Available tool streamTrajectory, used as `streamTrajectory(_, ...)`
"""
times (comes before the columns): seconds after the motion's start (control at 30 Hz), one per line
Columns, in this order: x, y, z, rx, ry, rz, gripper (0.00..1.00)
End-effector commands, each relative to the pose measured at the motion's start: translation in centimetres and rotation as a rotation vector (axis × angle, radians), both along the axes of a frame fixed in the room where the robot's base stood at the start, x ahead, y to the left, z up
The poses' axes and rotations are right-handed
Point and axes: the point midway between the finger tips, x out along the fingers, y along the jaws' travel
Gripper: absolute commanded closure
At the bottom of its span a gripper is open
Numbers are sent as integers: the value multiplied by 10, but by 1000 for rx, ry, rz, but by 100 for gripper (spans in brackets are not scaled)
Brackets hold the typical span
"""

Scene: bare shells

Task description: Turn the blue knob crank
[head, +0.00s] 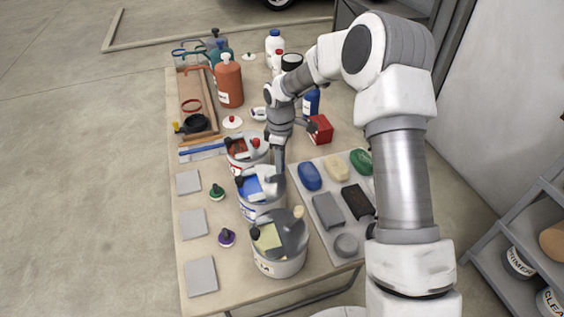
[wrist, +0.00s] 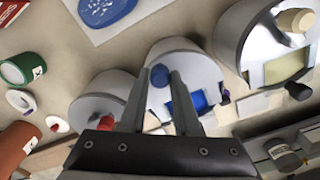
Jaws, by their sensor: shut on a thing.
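The blue knob (wrist: 160,76) sits on the lid of the middle canister (wrist: 157,55), which has a blue opening (wrist: 180,105). In the wrist view, my gripper (wrist: 160,74) has one finger on each side of the knob and is shut on it. In the head view, my gripper (head: 279,170) reaches down to the back right of the middle canister (head: 262,207), whose blue opening (head: 250,188) is visible. The knob itself is hidden there behind the fingers.
A canister with a red knob (head: 255,142) stands behind, and one with a cream knob (head: 298,212) stands in front, both close by. A grey tray (head: 329,240) with several soaps and blocks is at right. Bottles, including an orange one (head: 229,83), stand farther back.

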Motion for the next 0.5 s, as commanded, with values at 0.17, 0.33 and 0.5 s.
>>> streamTrajectory(0.17, 6, 4, 1, 1, -2, 150, 100)
streamTrajectory(0.33, 10, 7, 1, 0, -2, 272, 100)
streamTrajectory(0.5, 12, 10, 1, 0, -2, 359, 100)
